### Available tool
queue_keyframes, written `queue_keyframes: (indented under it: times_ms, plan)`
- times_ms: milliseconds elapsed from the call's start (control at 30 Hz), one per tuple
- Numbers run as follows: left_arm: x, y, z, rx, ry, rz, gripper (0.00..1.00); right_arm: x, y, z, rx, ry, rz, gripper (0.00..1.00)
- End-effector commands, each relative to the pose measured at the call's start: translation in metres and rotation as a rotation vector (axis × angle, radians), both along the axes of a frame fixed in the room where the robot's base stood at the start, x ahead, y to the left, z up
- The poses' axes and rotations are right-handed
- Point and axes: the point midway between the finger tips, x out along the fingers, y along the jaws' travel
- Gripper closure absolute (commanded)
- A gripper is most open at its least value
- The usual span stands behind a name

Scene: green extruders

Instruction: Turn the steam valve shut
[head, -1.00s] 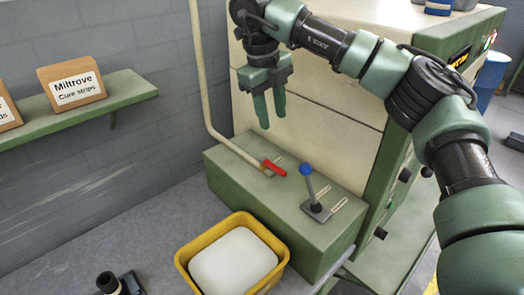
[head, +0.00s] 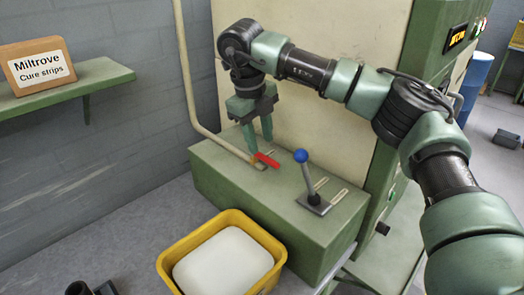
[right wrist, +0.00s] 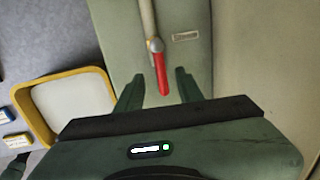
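The steam valve has a red lever handle (head: 267,160) at the end of the cream pipe, on top of the green box at the machine's foot. In the right wrist view the red handle (right wrist: 162,74) lies between the fingers, pointing toward the palm. My right gripper (head: 260,146) points down just above the handle, its fingers apart on either side of it. It is open in the right wrist view (right wrist: 158,88), with gaps on both sides of the handle. My left gripper is not in view.
A blue-knobbed lever (head: 302,157) stands on the green box (head: 230,190), right of the valve. A yellow bin (head: 178,262) with white contents sits in front. A shelf (head: 98,82) with a Miltrove carton (head: 40,66) is at left. The cream pipe (head: 182,70) rises behind the gripper.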

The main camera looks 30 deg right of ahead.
Motion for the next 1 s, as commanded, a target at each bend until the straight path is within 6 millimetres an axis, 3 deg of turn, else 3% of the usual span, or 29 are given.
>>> queue_keyframes:
  times_ms: [300, 600, 633, 767, 1000]
  plan:
    - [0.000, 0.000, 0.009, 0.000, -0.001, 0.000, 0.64, 0.002, -0.008, -0.039, -0.001, 0.002, -0.001, 0.63]
    - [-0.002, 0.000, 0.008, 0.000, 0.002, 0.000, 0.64, 0.003, -0.008, -0.043, 0.000, 0.000, -0.001, 0.63]
    - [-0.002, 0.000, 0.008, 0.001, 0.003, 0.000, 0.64, 0.003, -0.008, -0.043, 0.000, 0.000, -0.001, 0.66]
    - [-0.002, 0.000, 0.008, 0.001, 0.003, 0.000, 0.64, 0.003, -0.008, -0.042, 0.000, 0.000, -0.001, 1.00]
    - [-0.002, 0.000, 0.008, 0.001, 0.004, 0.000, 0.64, 0.003, -0.008, -0.042, 0.000, 0.000, -0.001, 1.00]
